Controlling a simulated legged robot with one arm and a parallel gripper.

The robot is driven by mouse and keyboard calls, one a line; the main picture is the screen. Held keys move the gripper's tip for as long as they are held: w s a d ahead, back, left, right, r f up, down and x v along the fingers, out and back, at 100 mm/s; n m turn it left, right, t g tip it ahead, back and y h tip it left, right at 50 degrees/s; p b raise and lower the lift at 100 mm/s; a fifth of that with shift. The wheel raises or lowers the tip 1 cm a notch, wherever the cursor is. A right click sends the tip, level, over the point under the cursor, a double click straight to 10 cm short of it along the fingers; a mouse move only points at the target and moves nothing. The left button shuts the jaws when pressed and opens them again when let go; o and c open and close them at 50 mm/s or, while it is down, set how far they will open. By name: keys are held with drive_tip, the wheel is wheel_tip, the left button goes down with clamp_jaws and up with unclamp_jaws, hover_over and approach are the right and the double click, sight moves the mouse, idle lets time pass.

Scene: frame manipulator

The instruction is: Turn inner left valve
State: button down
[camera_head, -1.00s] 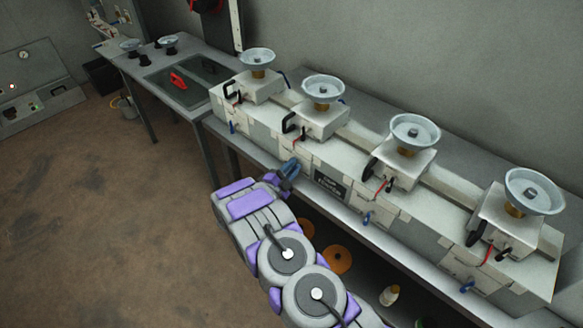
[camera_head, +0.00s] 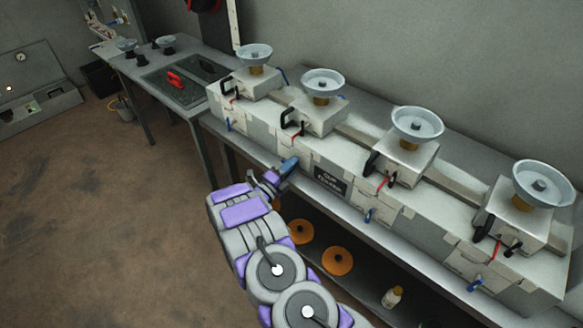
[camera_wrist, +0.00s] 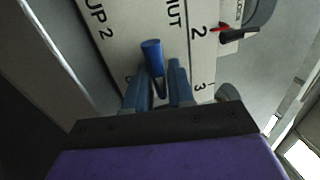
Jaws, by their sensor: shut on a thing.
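The inner left valve's blue handle (camera_head: 289,163) is on the front of the second unit from the left on the long white bench assembly. It also shows in the wrist view (camera_wrist: 152,52), its rounded end pointing up the picture past my fingers. My gripper (camera_head: 277,174) is at this handle, from the front. In the wrist view my gripper (camera_wrist: 160,85) has one blue-grey finger on each side of the handle's lower part and is shut on it. The fingers and handle base partly hide each other, so exact contact is hard to see.
Other blue handles show at the far left (camera_head: 228,125), inner right (camera_head: 370,215) and far right (camera_head: 474,285). A shelf below holds orange discs (camera_head: 337,261) and a bottle (camera_head: 392,297).

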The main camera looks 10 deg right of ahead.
drive_tip(key=shift+s+f, duration=0.1)
drive_tip(key=shift+f, duration=0.2)
drive_tip(key=c, duration=1.2)
unclamp_jaws()
drive_tip(key=shift+o, duration=0.3)
drive_tip(key=shift+a+r, duration=0.1)
drive_tip(key=p+v, duration=0.2)
drive_tip(key=v, duration=1.5)
drive_tip(key=shift+a, duration=0.25)
